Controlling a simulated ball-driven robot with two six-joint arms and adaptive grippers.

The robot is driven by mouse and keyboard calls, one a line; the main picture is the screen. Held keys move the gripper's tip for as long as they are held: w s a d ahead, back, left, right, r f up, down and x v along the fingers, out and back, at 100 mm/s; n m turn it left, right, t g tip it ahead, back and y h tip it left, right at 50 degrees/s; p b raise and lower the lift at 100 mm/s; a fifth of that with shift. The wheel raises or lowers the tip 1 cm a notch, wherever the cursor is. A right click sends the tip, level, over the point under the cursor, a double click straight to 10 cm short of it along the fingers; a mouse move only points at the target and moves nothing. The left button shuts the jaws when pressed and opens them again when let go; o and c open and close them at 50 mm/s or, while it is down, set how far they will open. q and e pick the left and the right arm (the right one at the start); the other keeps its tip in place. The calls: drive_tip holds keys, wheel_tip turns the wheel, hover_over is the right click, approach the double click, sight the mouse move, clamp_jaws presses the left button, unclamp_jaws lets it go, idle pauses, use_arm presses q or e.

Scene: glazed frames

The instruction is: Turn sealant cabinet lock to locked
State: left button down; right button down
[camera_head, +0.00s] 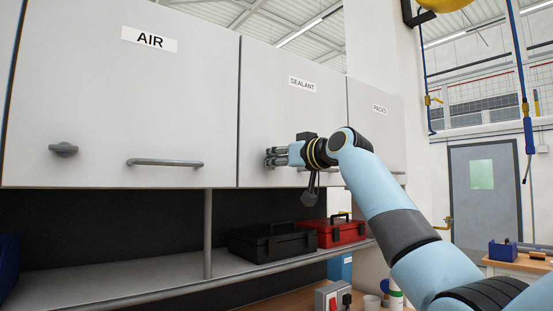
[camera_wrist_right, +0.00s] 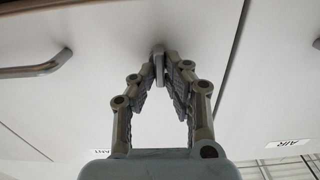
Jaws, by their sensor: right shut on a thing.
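The sealant cabinet (camera_head: 268,90) is a pale door labelled SEALANT, closed, in the middle of the head view. My right gripper (camera_head: 269,158) is at the door's lower left. In the right wrist view, my right gripper (camera_wrist_right: 160,65) is shut on the small grey lock knob (camera_wrist_right: 158,62), its fingertips on both sides of it. The knob's grip looks narrow and upright in that picture. In the head view the fingers hide the knob. The sealant door handle (camera_wrist_right: 35,68) shows at the left of the wrist view. My left gripper is not in view.
The AIR cabinet (camera_head: 70,100) at left has its own knob (camera_head: 63,149) and bar handle (camera_head: 165,162). The PACKS cabinet (camera_head: 375,130) is at right. A black toolbox (camera_head: 272,244) and a red toolbox (camera_head: 340,232) stand on the shelf (camera_head: 130,284) below.

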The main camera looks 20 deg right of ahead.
drive_tip(key=c, duration=1.4)
unclamp_jaws()
drive_tip(key=v, duration=1.2)
